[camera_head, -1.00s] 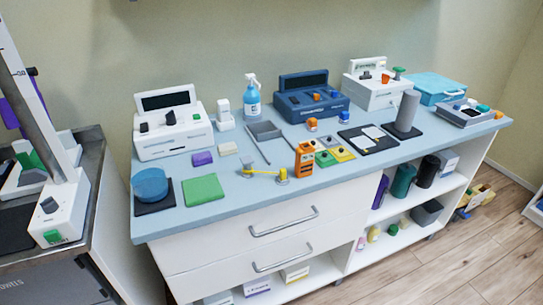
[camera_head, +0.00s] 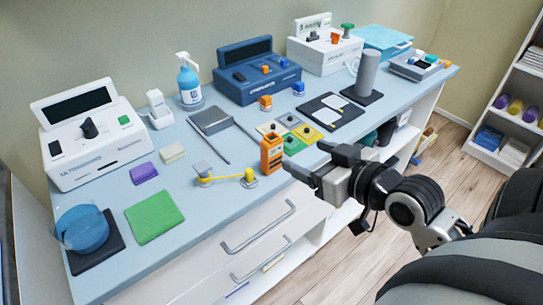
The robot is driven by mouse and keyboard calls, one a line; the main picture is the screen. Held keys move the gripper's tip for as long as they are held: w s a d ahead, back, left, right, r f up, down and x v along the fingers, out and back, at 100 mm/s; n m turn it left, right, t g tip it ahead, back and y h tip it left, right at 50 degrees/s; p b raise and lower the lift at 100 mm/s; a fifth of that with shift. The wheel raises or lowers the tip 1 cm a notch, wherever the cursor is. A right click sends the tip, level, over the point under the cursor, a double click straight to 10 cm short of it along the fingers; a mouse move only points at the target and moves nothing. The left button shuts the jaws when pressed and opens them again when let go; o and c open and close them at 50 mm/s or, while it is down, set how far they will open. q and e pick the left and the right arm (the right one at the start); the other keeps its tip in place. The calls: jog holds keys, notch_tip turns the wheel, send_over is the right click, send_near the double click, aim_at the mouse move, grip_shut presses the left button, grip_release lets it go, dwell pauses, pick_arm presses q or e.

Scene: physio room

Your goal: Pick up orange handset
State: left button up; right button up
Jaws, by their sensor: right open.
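The orange handset (camera_head: 271,154) stands upright near the front edge of the blue counter (camera_head: 190,235), at the middle of the head view. It has a dark panel on its front. My right gripper (camera_head: 304,160) comes in from the right, with its fingers pointing left toward the handset. It is open and empty, just right of the handset and apart from it as far as I can see. My left gripper is not in view.
Left of the handset lie yellow-strapped grey pieces (camera_head: 226,178). Behind it are colored square pads (camera_head: 291,120) and a black tray (camera_head: 332,111). A green cloth (camera_head: 154,216) lies at front left. Drawers with handles (camera_head: 258,228) are below the counter edge.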

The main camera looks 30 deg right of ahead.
aim_at(267, 139)
jog(key=b+x, duration=0.1)
jog(key=x, duration=0.8)
jog(key=shift+d, duration=0.1)
jog(key=x, duration=0.5)
jog(key=shift+w+d+f, duration=0.1)
jog(key=shift+d+f, duration=0.15)
jog(key=shift+f, duration=0.15)
jog(key=shift+w+f, duration=0.1)
jog(key=shift+w, duration=0.2)
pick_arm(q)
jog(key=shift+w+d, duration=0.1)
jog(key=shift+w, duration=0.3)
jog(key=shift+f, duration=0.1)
pick_arm(e)
jog(key=c, duration=1)
jog(key=shift+c, duration=0.7)
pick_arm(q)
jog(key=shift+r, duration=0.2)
